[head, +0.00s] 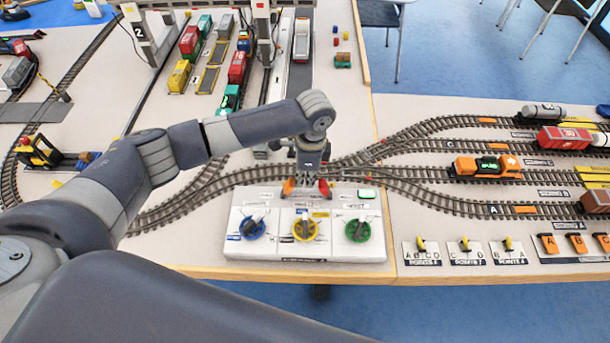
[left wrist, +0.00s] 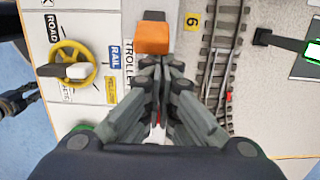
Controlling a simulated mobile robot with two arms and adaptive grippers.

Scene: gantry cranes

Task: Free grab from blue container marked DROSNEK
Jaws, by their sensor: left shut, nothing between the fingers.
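I cannot make out a blue container or the name DROSNEK in either view. Small red, yellow and green containers stand under the gantry cranes at the back, such as a red one (head: 237,67). My left gripper (head: 309,180) points down over the back of the white control panel (head: 270,253). It is shut and empty, between an orange part (head: 288,187) and a red part (head: 324,188). In the left wrist view the shut fingers (left wrist: 164,64) meet beside the orange part (left wrist: 152,37). Whether they touch it is unclear.
The panel has blue (head: 252,229), yellow (head: 305,230) and green (head: 358,230) knobs. Tracks run behind it and branch right, with an orange locomotive (head: 487,167). A dark part at the wrist view's left edge (left wrist: 17,104) may be my right gripper.

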